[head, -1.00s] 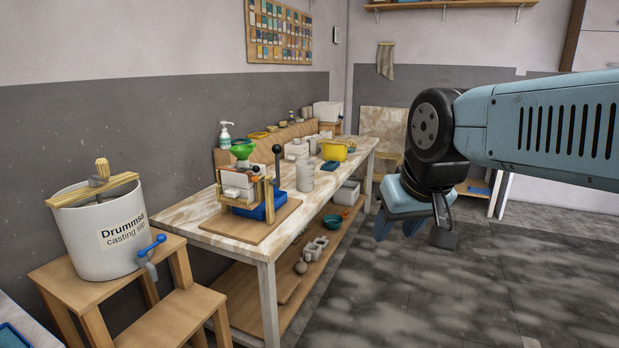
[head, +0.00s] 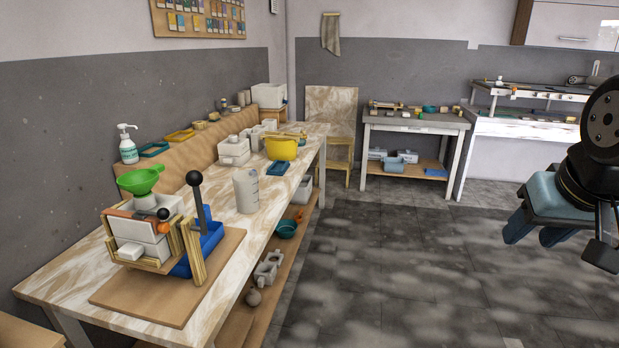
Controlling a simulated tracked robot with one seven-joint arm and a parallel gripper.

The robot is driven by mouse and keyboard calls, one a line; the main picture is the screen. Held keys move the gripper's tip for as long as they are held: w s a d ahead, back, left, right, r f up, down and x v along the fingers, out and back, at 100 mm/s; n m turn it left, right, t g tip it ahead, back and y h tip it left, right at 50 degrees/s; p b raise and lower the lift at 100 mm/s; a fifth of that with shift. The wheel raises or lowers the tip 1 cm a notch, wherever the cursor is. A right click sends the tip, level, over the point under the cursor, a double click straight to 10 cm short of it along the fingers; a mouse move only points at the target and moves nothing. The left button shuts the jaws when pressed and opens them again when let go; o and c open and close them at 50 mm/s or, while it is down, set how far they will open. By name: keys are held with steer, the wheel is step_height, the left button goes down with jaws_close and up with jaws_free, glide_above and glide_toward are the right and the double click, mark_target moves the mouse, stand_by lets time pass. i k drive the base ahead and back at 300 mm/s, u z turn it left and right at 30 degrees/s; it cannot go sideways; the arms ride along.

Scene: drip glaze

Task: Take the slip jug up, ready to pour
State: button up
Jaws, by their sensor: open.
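The slip jug (head: 246,190), a pale grey, translucent jug with markings on its side, stands upright on the long wooden table (head: 60,281). It is right of the mould press and in front of a white block-like piece. My gripper (head: 535,234) is at the far right of the picture, over the floor and well apart from the jug. Its blue fingers point down, open, with nothing seen between them. The jug's handle is hard to make out.
A wooden press with a green funnel (head: 140,180) and a black-knobbed lever (head: 195,180) stands left of the jug. The floor (head: 400,270) right of the table is clear.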

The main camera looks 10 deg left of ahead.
mark_target(245, 183)
steer(key=z, duration=0.1)
steer(key=i, duration=1.05)
steer(key=u, duration=0.5)
steer(key=i, duration=0.85)
steer(key=u, duration=0.7)
steer(key=k, duration=0.7)
steer(key=u, duration=0.25)
steer(key=i, duration=0.75)
steer(key=z, duration=0.1)
